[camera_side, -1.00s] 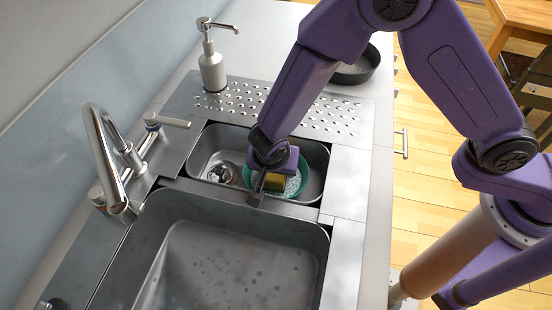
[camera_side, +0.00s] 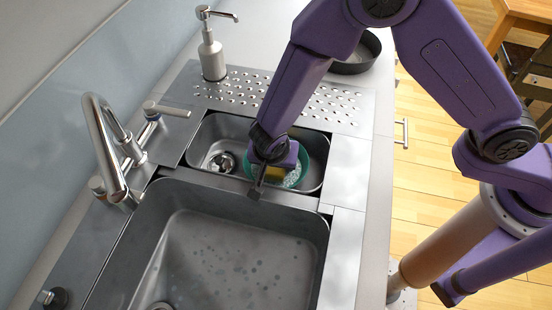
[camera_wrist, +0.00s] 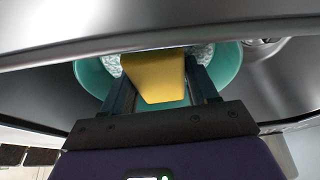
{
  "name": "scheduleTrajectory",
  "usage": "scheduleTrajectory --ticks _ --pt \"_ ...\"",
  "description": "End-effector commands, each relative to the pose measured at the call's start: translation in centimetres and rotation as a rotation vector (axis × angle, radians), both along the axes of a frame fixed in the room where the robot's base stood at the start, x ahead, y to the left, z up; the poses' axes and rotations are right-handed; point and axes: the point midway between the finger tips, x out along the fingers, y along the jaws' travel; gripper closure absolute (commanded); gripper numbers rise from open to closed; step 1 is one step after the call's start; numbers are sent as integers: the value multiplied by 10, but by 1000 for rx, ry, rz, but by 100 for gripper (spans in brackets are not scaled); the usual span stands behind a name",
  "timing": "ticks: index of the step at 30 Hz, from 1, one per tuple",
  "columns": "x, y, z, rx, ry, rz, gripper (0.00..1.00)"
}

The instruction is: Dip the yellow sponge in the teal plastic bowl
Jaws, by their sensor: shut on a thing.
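The yellow sponge (camera_wrist: 155,78) is held between the two fingers of my gripper (camera_wrist: 160,90) in the wrist view. In the side view the sponge (camera_side: 275,173) shows only in part below my gripper (camera_side: 268,172). The teal plastic bowl (camera_wrist: 229,66) is behind and around the sponge in the wrist view, with whitish suds in it. In the side view the bowl (camera_side: 303,166) sits in the small sink basin, partly hidden by my gripper. The sponge is at or within the bowl's rim; whether it touches the suds I cannot tell.
The small basin (camera_side: 207,135) has a drain at its left. The large sink (camera_side: 230,245) lies in front of it. A faucet (camera_side: 105,140) stands at the left. A soap dispenser (camera_side: 212,55) and a dark round pan (camera_side: 358,55) are at the back.

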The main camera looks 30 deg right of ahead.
Motion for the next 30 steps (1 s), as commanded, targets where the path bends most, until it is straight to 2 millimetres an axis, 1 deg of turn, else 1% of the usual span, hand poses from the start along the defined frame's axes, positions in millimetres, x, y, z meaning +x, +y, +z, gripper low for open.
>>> scheduleTrajectory --ticks 11,14,30 --pt "0 0 0 0 0 0 90" --pt "0 0 3 1 -1 -1 90" --pt "1 0 48 1 -2 -1 90"
